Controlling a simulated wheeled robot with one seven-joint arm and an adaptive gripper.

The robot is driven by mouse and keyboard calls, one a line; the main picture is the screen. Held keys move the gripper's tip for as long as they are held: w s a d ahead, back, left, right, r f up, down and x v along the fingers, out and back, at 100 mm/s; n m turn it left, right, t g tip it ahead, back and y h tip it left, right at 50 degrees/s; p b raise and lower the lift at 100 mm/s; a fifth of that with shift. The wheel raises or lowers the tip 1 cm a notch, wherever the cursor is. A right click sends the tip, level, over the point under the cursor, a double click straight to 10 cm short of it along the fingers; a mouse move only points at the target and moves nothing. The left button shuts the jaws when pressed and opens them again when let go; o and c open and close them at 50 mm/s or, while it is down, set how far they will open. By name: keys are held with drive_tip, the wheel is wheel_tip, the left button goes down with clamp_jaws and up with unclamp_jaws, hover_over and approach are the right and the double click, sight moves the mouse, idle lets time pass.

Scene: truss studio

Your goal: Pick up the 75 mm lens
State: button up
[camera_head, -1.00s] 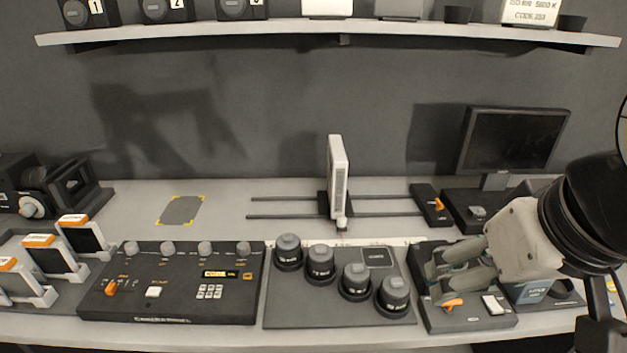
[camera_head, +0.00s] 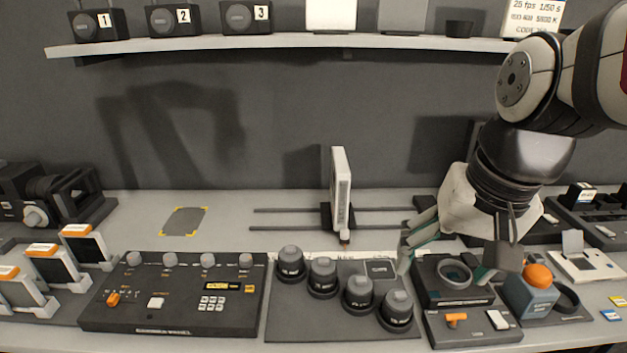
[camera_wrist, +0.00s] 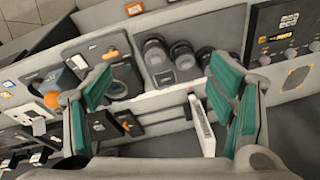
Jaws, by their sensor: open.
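Four-sided dark mat (camera_head: 340,329) holds a row of dark lenses with grey caps: the leftmost (camera_head: 291,262), the second (camera_head: 322,276), the third (camera_head: 358,292) and the rightmost (camera_head: 396,310). Their small labels are too blurred to tell surely which is the 75 mm lens. Some lenses also show in the wrist view (camera_wrist: 157,54). My gripper (camera_head: 446,266) is open and empty, pointing down to the right of the lenses, above a dark unit with a round ring (camera_head: 454,275). Its green-padded fingers stand wide apart in the wrist view (camera_wrist: 165,98).
A control panel (camera_head: 172,300) lies left of the mat. A white upright panel (camera_head: 341,190) stands on rails behind it. An orange-topped block (camera_head: 535,288) stands close right of my gripper. A shelf (camera_head: 300,44) runs above. Bare table lies around the yellow-cornered patch (camera_head: 185,221).

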drive_tip(key=w+a+f+m+g+y, duration=0.35)
drive_tip(key=w+f+m+y, duration=0.35)
drive_tip(key=w+f, duration=0.55)
drive_tip(key=m+t+y, duration=0.1)
drive_tip(key=m+y, duration=0.5)
drive_tip(key=m, duration=0.2)
approach(329, 261)
drive_tip(key=x, duration=0.2)
drive_tip(key=p+x, duration=0.1)
drive_tip(key=x, duration=0.1)
drive_tip(key=w+p+x, duration=0.1)
drive_tip(key=x, duration=0.1)
drive_tip(key=shift+f, duration=0.35)
drive_tip(key=x, duration=0.2)
drive_tip(key=p+x, duration=0.1)
drive_tip(key=x, duration=0.1)
drive_tip(key=shift+s+a, duration=0.15)
drive_tip(key=shift+s, duration=0.1)
drive_tip(key=shift+a+f, duration=0.25)
drive_tip(key=shift+a, duration=0.2)
drive_tip(key=shift+w, duration=0.1)
clamp_jaws()
drive_tip(key=shift+r, duration=0.1)
